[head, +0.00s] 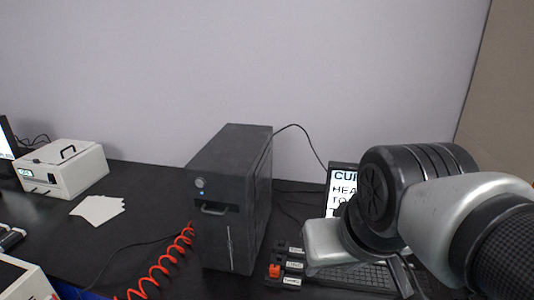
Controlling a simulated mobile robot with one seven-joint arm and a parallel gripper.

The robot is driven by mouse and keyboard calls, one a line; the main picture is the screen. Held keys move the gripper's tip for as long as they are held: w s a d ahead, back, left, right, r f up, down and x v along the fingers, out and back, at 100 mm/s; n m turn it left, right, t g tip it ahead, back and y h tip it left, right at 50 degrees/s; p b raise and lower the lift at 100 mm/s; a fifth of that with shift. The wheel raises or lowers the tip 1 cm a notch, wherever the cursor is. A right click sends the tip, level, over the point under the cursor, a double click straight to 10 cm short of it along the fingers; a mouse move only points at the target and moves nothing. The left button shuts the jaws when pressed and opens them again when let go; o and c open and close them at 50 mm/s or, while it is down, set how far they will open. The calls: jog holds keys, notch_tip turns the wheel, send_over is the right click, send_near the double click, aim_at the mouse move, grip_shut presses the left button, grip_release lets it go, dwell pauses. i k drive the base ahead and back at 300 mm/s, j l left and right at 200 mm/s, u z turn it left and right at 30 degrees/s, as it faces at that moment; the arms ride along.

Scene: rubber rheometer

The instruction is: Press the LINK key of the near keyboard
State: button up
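A dark keyboard (345,277) lies on the bench in front of the monitor, at the lower right of the head view. My arm covers much of it, and no LINK lettering can be read on the part that shows. My gripper (402,278) hangs over the keyboard's right part, mostly hidden behind my own wrist. Its fingertips are not clearly seen, so its opening and any contact with the keys cannot be told.
A tall black cabinet (225,200) stands left of the keyboard. A monitor (341,188) stands behind my arm. A coiled orange hose (160,272), white sheets (98,209) and a white instrument (62,168) are further left.

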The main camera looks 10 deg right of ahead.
aim_at(379, 264)
jog(key=k+j+z, duration=0.1)
jog(key=z, duration=0.25)
jog(key=k+j+z, duration=0.1)
jog(key=z, duration=0.25)
jog(key=k+j+z, duration=0.15)
jog(key=z, duration=0.2)
jog(key=l+u, duration=0.45)
jog(key=l, duration=0.55)
jog(key=k, duration=0.05)
